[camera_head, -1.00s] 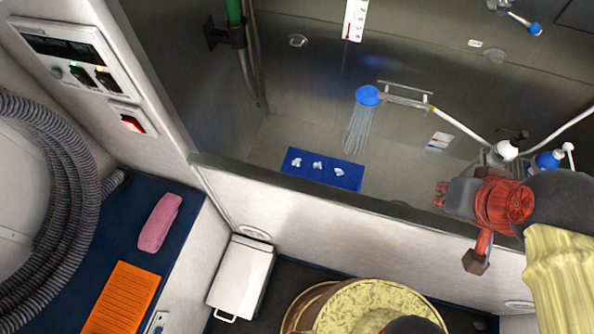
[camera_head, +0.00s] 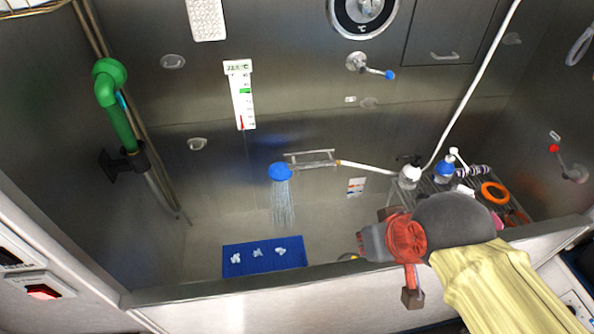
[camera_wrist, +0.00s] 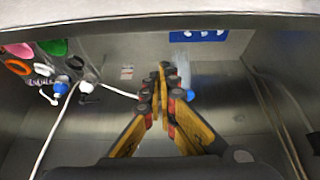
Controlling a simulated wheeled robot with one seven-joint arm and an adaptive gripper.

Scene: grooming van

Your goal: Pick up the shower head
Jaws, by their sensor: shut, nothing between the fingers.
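The shower head (camera_head: 280,172) has a round blue face and hangs inside the metal tub with water streaming down from it. A white hose (camera_head: 368,168) runs from its handle to the right. In the wrist view, its blue part (camera_wrist: 188,95) shows just beside my fingers, partly hidden by them. My gripper (camera_head: 362,243) is over the tub's front edge, to the right of and nearer than the shower head. In the wrist view my gripper (camera_wrist: 163,72) has its fingertips together, with nothing held. I cannot tell the depth between fingers and shower head.
A blue mat (camera_head: 262,259) with white bits lies on the tub floor. White and blue bottles (camera_head: 409,177) and an orange ring (camera_head: 494,192) sit on a rack at right. A green pipe (camera_head: 118,110) stands at left. The tub's front wall (camera_head: 220,306) is below my arm.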

